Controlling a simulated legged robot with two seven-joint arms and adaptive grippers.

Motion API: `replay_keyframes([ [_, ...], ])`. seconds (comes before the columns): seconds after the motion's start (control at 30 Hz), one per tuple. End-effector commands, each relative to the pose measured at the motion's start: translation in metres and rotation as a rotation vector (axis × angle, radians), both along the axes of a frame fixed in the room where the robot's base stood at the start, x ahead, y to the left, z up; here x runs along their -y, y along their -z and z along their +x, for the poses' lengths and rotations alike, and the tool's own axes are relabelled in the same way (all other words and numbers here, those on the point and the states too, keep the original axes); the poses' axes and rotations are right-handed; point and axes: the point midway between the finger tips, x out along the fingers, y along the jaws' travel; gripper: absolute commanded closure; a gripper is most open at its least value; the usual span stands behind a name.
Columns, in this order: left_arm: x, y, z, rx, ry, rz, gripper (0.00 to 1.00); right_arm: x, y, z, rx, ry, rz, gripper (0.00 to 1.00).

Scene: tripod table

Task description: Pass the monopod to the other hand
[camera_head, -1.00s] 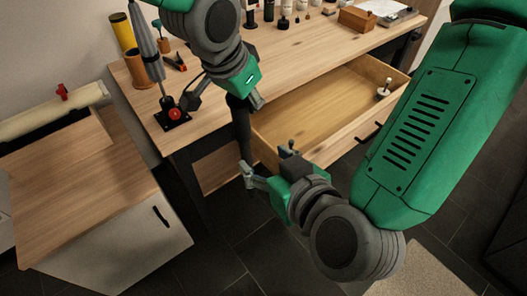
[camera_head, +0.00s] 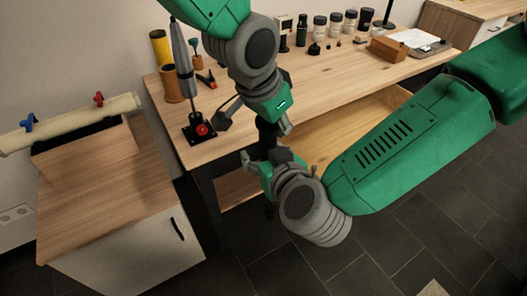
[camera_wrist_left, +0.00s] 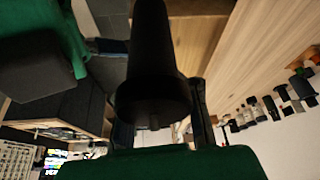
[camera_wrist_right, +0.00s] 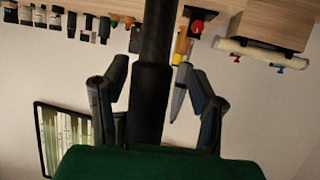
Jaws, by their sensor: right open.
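The monopod is a black cylinder (camera_head: 266,134), upright between my two grippers in the head view. My left gripper (camera_head: 273,121) is shut on it from above. In the left wrist view the monopod (camera_wrist_left: 154,85) fills the space between the fingers. My right gripper (camera_head: 265,160) is open just below, with its fingers on either side of the monopod's lower part. In the right wrist view the monopod (camera_wrist_right: 152,80) runs between the open fingers, with gaps on both sides.
A wooden workbench (camera_head: 320,95) holds a grey closed pole (camera_head: 184,70) on a black base, an orange cup (camera_head: 171,84) and several bottles. An open drawer (camera_head: 345,130) lies behind my right arm. A low cabinet (camera_head: 105,195) stands at left.

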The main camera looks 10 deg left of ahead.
Motion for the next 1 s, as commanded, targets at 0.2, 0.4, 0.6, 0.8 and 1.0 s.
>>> replay_keyframes([
  [0.2, 0.0002, -0.0007, 0.0003, 0.002, 0.000, -0.001, 1.00, -0.0011, 0.0005, 0.0010, 0.000, -0.001, 0.000, 0.47],
  [0.4, 0.0003, -0.0008, 0.0006, 0.002, 0.000, -0.002, 1.00, -0.0011, 0.0006, 0.0007, 0.000, -0.002, 0.001, 0.93],
  [0.6, 0.0018, -0.0015, 0.0014, 0.005, 0.000, -0.004, 0.78, -0.0034, -0.0011, -0.0005, 0.001, -0.007, 0.004, 1.00],
  [0.8, 0.0008, -0.0009, 0.0007, 0.002, 0.000, -0.002, 0.71, -0.0022, -0.0007, 0.0003, 0.002, -0.004, 0.003, 1.00],
  [1.0, 0.0005, -0.0037, 0.0009, 0.002, 0.000, -0.002, 0.71, -0.0015, -0.0004, 0.0010, 0.001, -0.002, 0.002, 1.00],
])
